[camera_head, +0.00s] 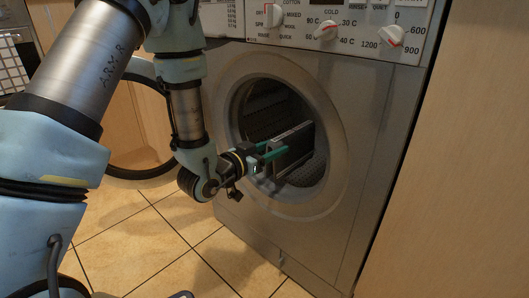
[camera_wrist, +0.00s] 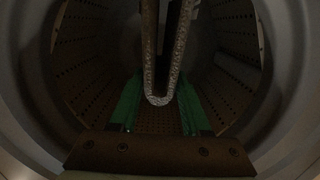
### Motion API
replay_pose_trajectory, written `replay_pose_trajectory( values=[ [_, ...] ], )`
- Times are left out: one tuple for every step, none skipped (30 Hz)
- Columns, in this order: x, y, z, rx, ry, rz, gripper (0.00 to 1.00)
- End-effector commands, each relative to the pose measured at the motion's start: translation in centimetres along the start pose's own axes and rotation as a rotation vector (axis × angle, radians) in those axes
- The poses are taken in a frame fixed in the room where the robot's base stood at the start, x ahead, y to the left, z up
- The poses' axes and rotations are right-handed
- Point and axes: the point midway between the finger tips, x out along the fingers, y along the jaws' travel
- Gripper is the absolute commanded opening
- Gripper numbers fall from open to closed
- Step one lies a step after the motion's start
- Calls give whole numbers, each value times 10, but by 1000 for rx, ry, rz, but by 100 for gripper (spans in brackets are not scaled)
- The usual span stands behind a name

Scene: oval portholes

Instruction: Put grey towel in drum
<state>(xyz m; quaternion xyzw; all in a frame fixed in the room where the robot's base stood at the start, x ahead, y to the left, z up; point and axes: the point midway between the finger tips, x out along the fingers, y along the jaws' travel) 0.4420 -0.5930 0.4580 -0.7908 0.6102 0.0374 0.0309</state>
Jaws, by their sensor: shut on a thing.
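The grey towel (camera_head: 297,139) shows as a thin, folded slab inside the mouth of the drum (camera_head: 262,112). In the wrist view the towel (camera_wrist: 160,98) is a narrow U-shaped fold, edge-on, between the green fingers. My gripper (camera_head: 276,151) reaches in through the round opening from the left and is shut on the towel. The gripper (camera_wrist: 158,92) also shows in the wrist view, with the perforated drum wall (camera_wrist: 232,75) around it. The drum's deep interior is dark, and part of the towel is hidden by the fingers.
The washing machine front (camera_head: 365,110) has a round rim (camera_head: 330,185) close around my gripper. Its open door (camera_head: 140,172) stands at the left, partly behind my arm. A wooden panel (camera_head: 460,180) is at the right. The tiled floor (camera_head: 165,245) in front is mostly clear.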

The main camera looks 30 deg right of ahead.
Motion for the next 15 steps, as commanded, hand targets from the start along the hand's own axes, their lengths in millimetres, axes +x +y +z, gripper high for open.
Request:
replay_pose_trajectory(
  values=[
    [6, 0, -3, 1, 4, 1, 0],
    [10, 0, -3, 1, 5, 0, 0],
    [14, 0, -3, 0, 4, 0, 0],
    [18, 0, -3, 0, 3, 1, 0],
    [21, 0, -4, 0, 4, 1, 0],
    [26, 1, -4, 0, 4, 2, 0],
    [29, 1, -4, 0, 4, 2, 0],
    [33, 0, -4, 0, 3, 1, 0],
    [37, 0, -5, 0, 3, 1, 0],
    [40, 0, -6, 0, 4, 0, 0],
    [44, 0, -4, 0, 4, 0, 0],
    [46, 1, 4, 0, 3, 0, 0],
    [49, 1, 7, 0, 2, 1, 0],
    [51, 1, 10, 0, 2, 1, 0],
    [54, 1, 13, 0, 2, 1, 0]
  ],
)
